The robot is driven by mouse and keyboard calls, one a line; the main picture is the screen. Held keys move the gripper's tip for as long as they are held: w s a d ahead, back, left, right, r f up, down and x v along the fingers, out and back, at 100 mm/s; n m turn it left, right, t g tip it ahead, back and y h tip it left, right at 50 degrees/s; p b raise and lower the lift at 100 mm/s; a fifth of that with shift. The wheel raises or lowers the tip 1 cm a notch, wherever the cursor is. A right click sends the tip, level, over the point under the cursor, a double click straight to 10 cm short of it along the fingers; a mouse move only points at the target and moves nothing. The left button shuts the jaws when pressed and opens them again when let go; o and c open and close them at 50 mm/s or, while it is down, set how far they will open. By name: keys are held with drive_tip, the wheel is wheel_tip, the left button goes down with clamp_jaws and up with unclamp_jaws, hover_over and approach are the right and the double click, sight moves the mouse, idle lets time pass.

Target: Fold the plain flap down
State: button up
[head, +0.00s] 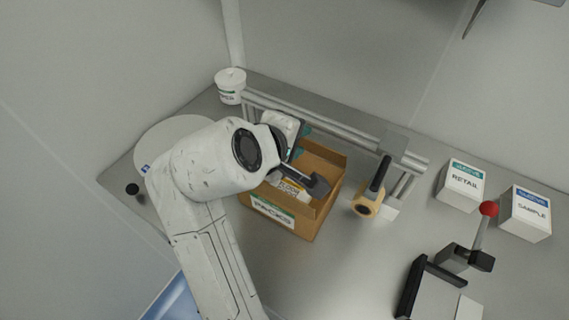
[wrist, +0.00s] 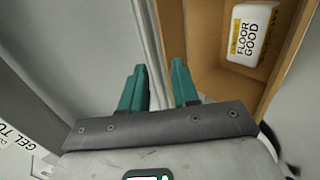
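An open cardboard box (head: 316,216) with a "PACKS" label stands on the metal table in the head view, partly covered by my arm. In the wrist view, the box's brown wall (wrist: 200,22) is at upper right. I cannot tell which edge is the plain flap. My gripper (head: 303,141) is at the box's far left side, by the rail. In the wrist view my gripper (wrist: 160,70) has its two teal fingers apart, with nothing seen between them, left of the box. A white pack (wrist: 252,32) marked "FLOOR GOOD" lies inside the box.
A metal rail (head: 345,132) runs behind the box. A tan roll with a black handle (head: 367,205) is right of it. Retail (head: 461,186) and sample (head: 524,214) boxes stand farther right, near a red-knobbed lever (head: 488,209). A white tub (head: 230,86) is at back left.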

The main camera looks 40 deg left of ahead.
drive_tip(key=s+d+r+b, duration=0.1)
drive_tip(key=s+d+r, duration=0.3)
drive_tip(key=s, duration=0.4)
drive_tip(key=shift+d+r, duration=0.2)
drive_tip(key=shift+d, duration=0.3)
